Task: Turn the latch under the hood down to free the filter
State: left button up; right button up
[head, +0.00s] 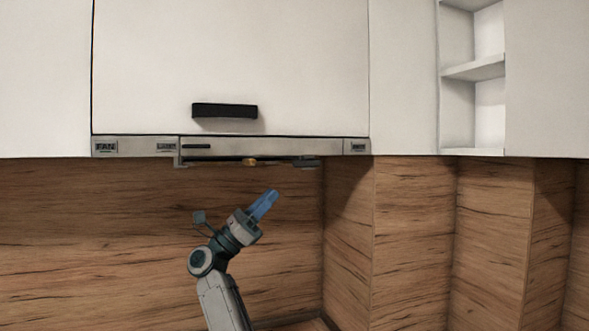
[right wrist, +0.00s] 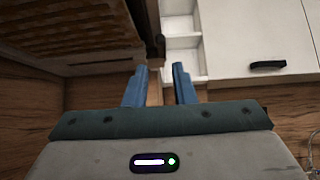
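The hood (head: 262,147) is a thin grey strip under the white cabinet. A small brass-coloured piece (head: 249,162), which looks like the latch, sits at its lower edge; which way it is turned is too small to tell. My right gripper (head: 264,204) is below the hood, tilted up and to the right, apart from the brass piece. In the right wrist view its two blue fingers (right wrist: 160,85) stand apart with nothing between them. The filter is not clearly seen in the head view. My left gripper is not in view.
The white cabinet door (head: 230,60) above has a black handle (head: 224,111). Open shelves (head: 473,70) are at the right. Oak splashback (head: 90,240) lies behind, with stepped wood panels (head: 415,240) at the right. The space around my right gripper looks clear.

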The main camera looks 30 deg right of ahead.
aim_at(305, 163)
jog(key=p+x, duration=0.4)
jog(key=x, duration=0.6)
jog(key=shift+p, duration=0.35)
jog(key=shift+t, duration=0.3)
grip_shut()
